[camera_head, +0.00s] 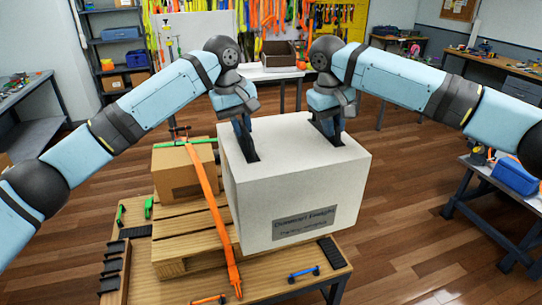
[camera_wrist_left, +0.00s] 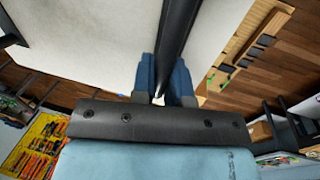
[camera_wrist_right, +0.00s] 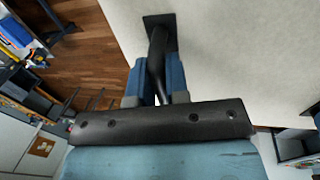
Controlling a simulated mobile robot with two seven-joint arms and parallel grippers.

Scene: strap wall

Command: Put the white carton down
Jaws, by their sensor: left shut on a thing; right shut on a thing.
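The large white carton (camera_head: 290,190) is upright in the middle of the head view, with a dark printed label on its front. Black handles stand on its top. My left gripper (camera_head: 246,138) is shut on the left handle, and the handle shows between its fingers in the left wrist view (camera_wrist_left: 166,85). My right gripper (camera_head: 328,122) is shut on the right handle (camera_wrist_right: 158,45). The carton covers part of the wooden pallet (camera_head: 183,225) and the table (camera_head: 265,285). Its underside is hidden, so I cannot tell whether it touches anything below.
A brown cardboard box (camera_head: 183,172) sits on the pallet, left of the carton. An orange strap (camera_head: 208,195) runs down beside the carton to the table's front. Green, blue and orange tools lie on the table. A workbench with a blue bin (camera_head: 515,175) stands at right.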

